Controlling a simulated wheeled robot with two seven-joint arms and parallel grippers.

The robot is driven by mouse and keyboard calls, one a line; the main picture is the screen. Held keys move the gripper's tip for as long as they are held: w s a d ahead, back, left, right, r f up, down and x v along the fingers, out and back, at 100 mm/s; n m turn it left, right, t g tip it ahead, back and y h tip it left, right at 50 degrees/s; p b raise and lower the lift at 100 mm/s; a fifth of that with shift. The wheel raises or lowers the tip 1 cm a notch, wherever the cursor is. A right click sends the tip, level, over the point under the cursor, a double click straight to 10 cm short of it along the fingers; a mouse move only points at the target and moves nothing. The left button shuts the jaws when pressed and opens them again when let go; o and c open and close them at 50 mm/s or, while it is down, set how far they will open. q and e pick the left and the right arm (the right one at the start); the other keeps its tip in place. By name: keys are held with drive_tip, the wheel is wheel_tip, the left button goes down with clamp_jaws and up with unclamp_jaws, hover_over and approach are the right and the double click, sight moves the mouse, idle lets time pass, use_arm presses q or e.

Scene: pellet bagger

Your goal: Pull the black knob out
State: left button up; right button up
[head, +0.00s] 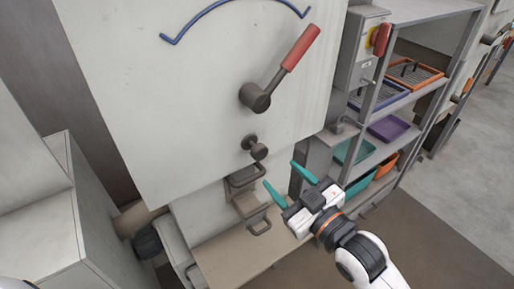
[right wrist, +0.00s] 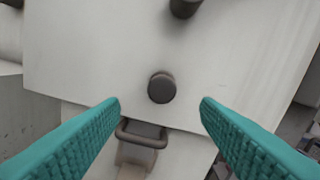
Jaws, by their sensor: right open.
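The black knob (head: 258,151) sticks out of the lower part of the pale machine panel (head: 190,100), below the red-handled lever (head: 297,52). In the right wrist view the round knob (right wrist: 161,88) shows face-on, between and beyond the two teal fingers. My right gripper (head: 284,178) is open and empty, to the lower right of the knob in the head view and apart from it. Its fingertips (right wrist: 160,103) point toward the panel. My left gripper does not show.
A dark bracket handle (right wrist: 141,134) sits just below the knob. Open floor (head: 440,225) lies at the lower right.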

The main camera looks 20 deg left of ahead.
sight(262, 156)
drive_tip(key=p+x, duration=0.1)
drive_tip(key=x, duration=0.8)
drive_tip(key=shift+w+a, duration=0.15)
drive_tip(key=shift+w, duration=0.1)
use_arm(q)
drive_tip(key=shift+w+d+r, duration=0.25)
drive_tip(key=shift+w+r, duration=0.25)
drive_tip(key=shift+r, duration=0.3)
use_arm(e)
drive_tip(key=shift+w+a, duration=0.45)
drive_tip(key=shift+a, duration=0.05)
drive_tip(key=shift+c, duration=0.6)
